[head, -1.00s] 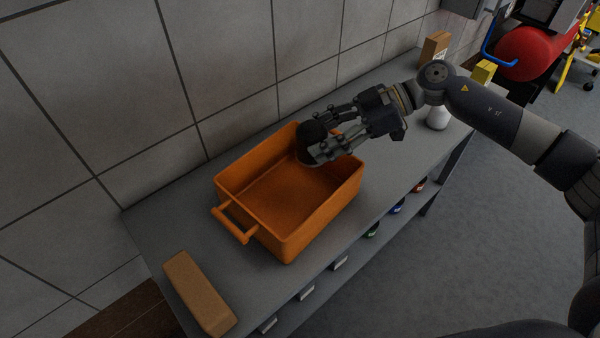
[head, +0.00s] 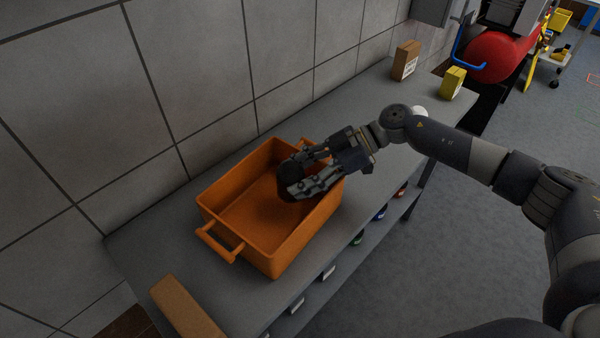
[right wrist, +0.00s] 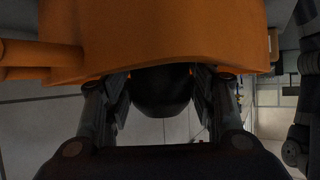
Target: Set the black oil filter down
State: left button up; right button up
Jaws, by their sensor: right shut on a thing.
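The black oil filter (head: 289,184) is between the fingers of my right gripper (head: 296,180), inside the far right end of the orange crate (head: 291,247). In the right wrist view the filter (right wrist: 162,92) is a dark rounded body gripped between both fingers (right wrist: 160,95), with the orange crate (right wrist: 160,40) across the top. My right gripper is shut on the filter. I cannot tell whether the filter touches the crate floor. My left gripper is not in view.
The crate stands on a grey workbench (head: 150,248) against a tiled wall. A brown block (head: 187,309) lies at the near left. A brown box (head: 406,61) and a yellow box (head: 452,83) stand at the far end. The rest of the crate floor is clear.

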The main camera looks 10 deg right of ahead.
jog(key=shift+f, duration=0.3)
jog(key=o, duration=1.4)
jog(key=shift+r, duration=0.1)
jog(key=shift+r, duration=0.3)
jog(key=b+v, duration=0.3)
jog(key=v, duration=0.8)
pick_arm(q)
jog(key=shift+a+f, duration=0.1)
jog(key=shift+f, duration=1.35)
pick_arm(e)
jog(key=shift+d+r, duration=0.4)
jog(key=shift+d, duration=0.1)
